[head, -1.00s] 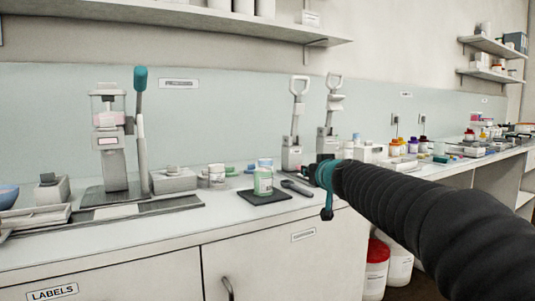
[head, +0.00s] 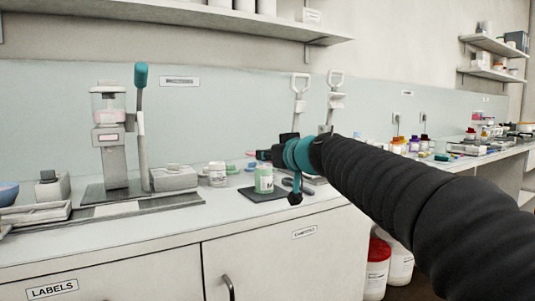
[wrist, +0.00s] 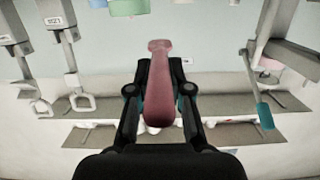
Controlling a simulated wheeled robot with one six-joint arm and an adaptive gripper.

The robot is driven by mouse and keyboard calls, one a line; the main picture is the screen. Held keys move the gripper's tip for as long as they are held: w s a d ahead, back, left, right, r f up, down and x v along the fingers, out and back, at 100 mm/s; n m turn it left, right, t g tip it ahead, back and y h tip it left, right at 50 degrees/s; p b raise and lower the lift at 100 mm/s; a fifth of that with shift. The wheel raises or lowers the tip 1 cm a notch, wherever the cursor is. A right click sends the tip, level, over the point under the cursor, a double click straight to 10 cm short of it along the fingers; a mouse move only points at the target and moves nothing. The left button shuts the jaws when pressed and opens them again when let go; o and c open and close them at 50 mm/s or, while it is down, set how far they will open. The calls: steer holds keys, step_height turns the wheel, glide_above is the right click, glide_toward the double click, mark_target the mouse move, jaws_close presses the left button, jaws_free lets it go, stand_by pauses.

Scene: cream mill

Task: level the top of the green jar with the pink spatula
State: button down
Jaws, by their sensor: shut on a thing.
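The green jar (head: 264,182) stands upright on a dark mat (head: 262,196) on the counter in the head view. Its green body shows at the top edge of the wrist view (wrist: 128,7). My gripper (head: 274,154) is shut on the pink spatula (wrist: 159,75), which lies between the fingers (wrist: 160,98) and points up the wrist picture. In the head view a small pinkish bit of the spatula (head: 251,153) shows just left of the gripper, above the jar. My gripper covers part of the space over the jar, and I cannot tell whether the spatula touches it.
A press with a teal-handled lever (head: 140,76) stands left of the jar. Small jars (head: 217,174) stand between them. Two handled devices (head: 300,84) stand behind. Counter in front of the mat is clear.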

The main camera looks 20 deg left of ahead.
steer(key=shift+w+f+b, duration=0.1)
steer(key=shift+f+b, duration=1)
steer(key=shift+f, duration=0.85)
steer(key=shift+w+d+p, duration=1.05)
steer(key=shift+w+d, duration=1.3)
steer(key=shift+w, duration=0.3)
steer(key=shift+s+a+b, duration=0.55)
steer(key=shift+s+a, duration=0.6)
steer(key=shift+s, duration=0.2)
steer(key=shift+s+a+b, duration=0.5)
steer(key=shift+s+a, duration=0.65)
steer(key=shift+s, duration=0.2)
steer(key=shift+s+a+r, duration=0.1)
steer(key=shift+r, duration=0.1)
steer(key=shift+r+p, duration=1.5)
steer(key=shift+r, duration=0.85)
